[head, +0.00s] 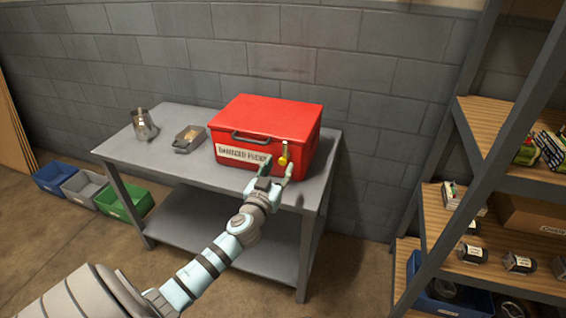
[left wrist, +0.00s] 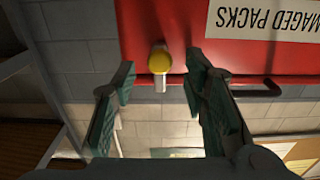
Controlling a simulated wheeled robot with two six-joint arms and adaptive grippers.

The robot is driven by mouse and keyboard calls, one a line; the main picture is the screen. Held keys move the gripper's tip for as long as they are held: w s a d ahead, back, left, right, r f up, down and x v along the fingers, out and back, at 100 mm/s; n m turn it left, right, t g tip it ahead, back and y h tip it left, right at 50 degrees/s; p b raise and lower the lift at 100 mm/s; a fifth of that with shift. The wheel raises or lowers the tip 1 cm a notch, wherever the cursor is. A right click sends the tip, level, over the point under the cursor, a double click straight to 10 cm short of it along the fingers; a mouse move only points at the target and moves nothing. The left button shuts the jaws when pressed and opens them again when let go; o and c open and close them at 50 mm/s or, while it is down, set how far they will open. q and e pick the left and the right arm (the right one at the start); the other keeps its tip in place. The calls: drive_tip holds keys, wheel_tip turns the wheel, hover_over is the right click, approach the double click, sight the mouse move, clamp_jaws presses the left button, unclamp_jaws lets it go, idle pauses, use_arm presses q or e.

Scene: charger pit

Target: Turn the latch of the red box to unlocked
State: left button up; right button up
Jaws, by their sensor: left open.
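The red box (head: 262,118) stands on the grey table, its labelled front facing me. Its latch (head: 283,160) is a round yellow knob with a pale lever, at the right of the front. The lever points up in the head view. In the left wrist view, where the box label is upside down, the latch (left wrist: 159,62) has its lever pointing down. My left gripper (head: 277,168) is open in front of the latch. In the left wrist view its fingers (left wrist: 160,78) are on either side of the latch, with gaps showing. My right gripper is not in view.
The grey table (head: 170,160) also holds a metal jug (head: 144,126) and a small grey tray (head: 188,138) left of the box. The box has a front handle (head: 250,138). Blue, grey and green bins (head: 125,200) are on the floor left. A shelf rack (head: 500,190) stands right.

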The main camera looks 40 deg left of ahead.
sight(282, 162)
use_arm(q)
drive_tip(key=shift+x, duration=1.9)
clamp_jaws()
